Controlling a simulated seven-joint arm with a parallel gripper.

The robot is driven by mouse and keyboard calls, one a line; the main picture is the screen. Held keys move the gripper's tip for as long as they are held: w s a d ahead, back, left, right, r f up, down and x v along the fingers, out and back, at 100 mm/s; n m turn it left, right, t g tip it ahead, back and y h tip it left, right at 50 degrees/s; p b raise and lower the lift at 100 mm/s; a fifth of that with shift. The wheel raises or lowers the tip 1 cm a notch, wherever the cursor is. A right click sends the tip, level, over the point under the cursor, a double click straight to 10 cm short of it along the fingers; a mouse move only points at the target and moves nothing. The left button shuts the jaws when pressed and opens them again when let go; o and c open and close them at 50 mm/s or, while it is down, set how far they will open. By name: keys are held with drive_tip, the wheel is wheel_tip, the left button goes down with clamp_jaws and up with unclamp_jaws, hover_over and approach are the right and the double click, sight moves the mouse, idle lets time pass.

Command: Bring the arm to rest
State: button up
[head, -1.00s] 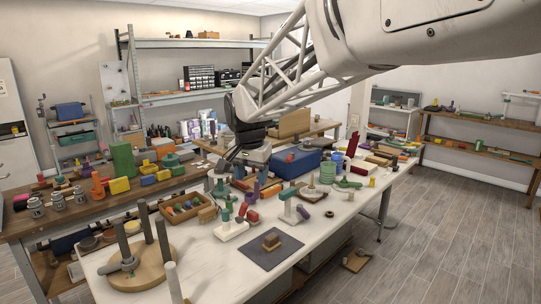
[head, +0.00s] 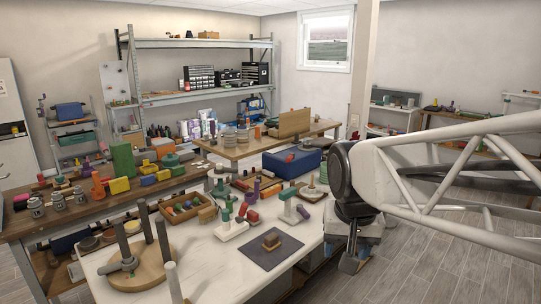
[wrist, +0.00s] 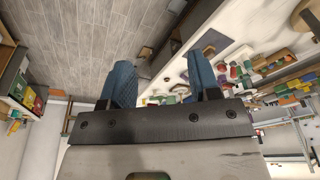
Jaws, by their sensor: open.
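My gripper (head: 350,262) hangs at the right edge of the white table (head: 205,262) in the head view, with my white truss arm reaching in from the right. In the wrist view its two blue fingers (wrist: 160,80) stand wide apart with nothing between them. The gripper is open and empty. Part of the table's right side is hidden behind my arm in the head view.
The white table holds a dark mat with a wooden block (head: 271,242), a peg base (head: 140,268), a wooden tray of small parts (head: 165,214) and a blue box (head: 291,163). A wooden bench (head: 30,225) stands left. The floor at right is open.

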drive_tip(key=s+d+f, duration=0.2)
drive_tip(key=s+f, duration=0.1)
drive_tip(key=s, duration=0.2)
drive_tip(key=s+d+f+n, duration=0.1)
drive_tip(key=s+d+f, duration=0.1)
drive_tip(key=s, duration=0.4)
drive_tip(key=shift+s+d+f, duration=0.2)
drive_tip(key=shift+s+f, duration=0.05)
drive_tip(key=shift+f, duration=0.15)
idle(1.7)
